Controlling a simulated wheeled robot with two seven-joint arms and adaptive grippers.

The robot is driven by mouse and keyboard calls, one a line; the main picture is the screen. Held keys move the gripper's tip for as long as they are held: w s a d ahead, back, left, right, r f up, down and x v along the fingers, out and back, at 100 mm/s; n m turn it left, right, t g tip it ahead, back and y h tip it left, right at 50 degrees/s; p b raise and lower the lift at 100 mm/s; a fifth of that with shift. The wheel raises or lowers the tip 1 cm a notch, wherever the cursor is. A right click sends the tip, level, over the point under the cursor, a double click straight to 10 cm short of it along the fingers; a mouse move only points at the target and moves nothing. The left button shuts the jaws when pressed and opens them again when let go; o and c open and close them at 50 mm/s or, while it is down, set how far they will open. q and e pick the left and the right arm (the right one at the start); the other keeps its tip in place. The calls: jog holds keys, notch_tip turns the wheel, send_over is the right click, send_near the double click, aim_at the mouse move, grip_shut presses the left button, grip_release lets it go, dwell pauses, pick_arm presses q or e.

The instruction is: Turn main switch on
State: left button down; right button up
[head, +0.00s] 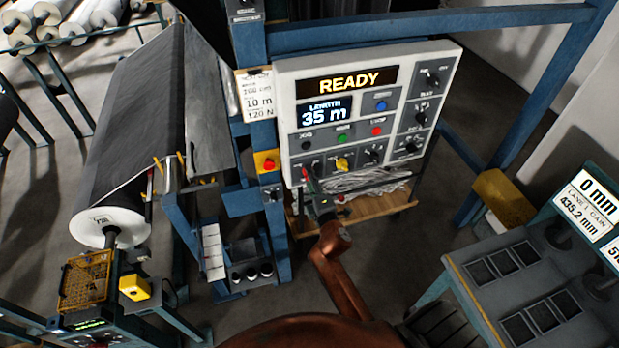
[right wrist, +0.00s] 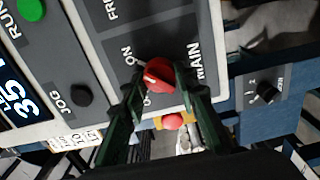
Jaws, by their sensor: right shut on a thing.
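The main switch is a red rotary knob (right wrist: 157,74) on a dark plate marked MAIN and ON in the right wrist view; another mark beside it is partly covered. My right gripper (right wrist: 160,85) is shut on this knob, with one dark green finger on each side. In the head view my right gripper (head: 311,184) reaches the lower left corner of the white control panel (head: 290,110) and hides most of the switch. The display (head: 346,80) reads READY, and the length screen (head: 326,114) reads 35 m. My left gripper is not in view.
A yellow box with a red button (head: 267,162) is on the blue post left of the panel. Other knobs and buttons sit close to the switch, including the JOG button (right wrist: 82,95). A wooden shelf (head: 375,207) with clear wrap lies below the panel.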

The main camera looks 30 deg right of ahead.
jog(key=o, duration=1.2)
jog(key=shift+c, duration=0.2)
jog(key=v, duration=1.2)
